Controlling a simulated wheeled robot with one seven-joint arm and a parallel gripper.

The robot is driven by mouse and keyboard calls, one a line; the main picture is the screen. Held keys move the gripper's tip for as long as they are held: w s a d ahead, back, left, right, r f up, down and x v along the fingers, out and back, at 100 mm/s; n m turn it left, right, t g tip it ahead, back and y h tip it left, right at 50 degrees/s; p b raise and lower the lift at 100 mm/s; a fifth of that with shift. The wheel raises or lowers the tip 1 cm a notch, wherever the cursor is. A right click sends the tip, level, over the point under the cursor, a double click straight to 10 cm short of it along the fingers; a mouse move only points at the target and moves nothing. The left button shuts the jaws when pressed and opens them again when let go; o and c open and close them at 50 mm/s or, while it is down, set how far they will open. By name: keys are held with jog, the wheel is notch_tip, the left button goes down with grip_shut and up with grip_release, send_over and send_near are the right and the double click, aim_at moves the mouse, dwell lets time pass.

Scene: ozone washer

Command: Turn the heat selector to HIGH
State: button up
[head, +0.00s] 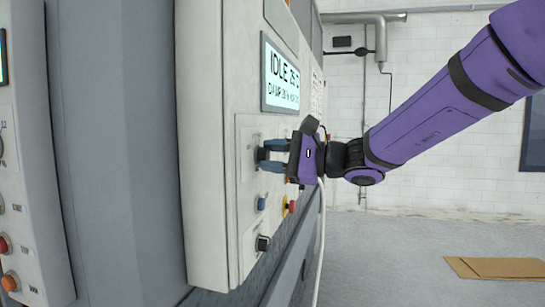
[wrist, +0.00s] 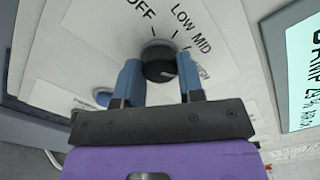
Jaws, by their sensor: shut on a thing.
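The heat selector is a round black knob (wrist: 160,63) on a pale control panel. In the wrist view the labels OFF, LOW, MID and HIGH fan around it from upper left to right. The HIGH label (wrist: 203,73) sits beside my right-hand finger and is partly hidden. I cannot clearly tell which label the knob points to. My gripper (wrist: 159,78) is shut on the knob, with one blue finger on each side. In the head view my gripper (head: 265,160) reaches the panel from the right, and its fingers hide most of the knob.
A lit display reading IDLE (head: 281,75) is above the knob. Below are a blue button (head: 261,204), a red button on yellow (head: 290,207) and another black knob (head: 262,243). A second panel (head: 20,180) stands at far left. Flat cardboard (head: 495,268) lies on the open floor at right.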

jog(key=shift+m, duration=0.3)
jog(key=o, duration=0.9)
jog(key=v, duration=1.1)
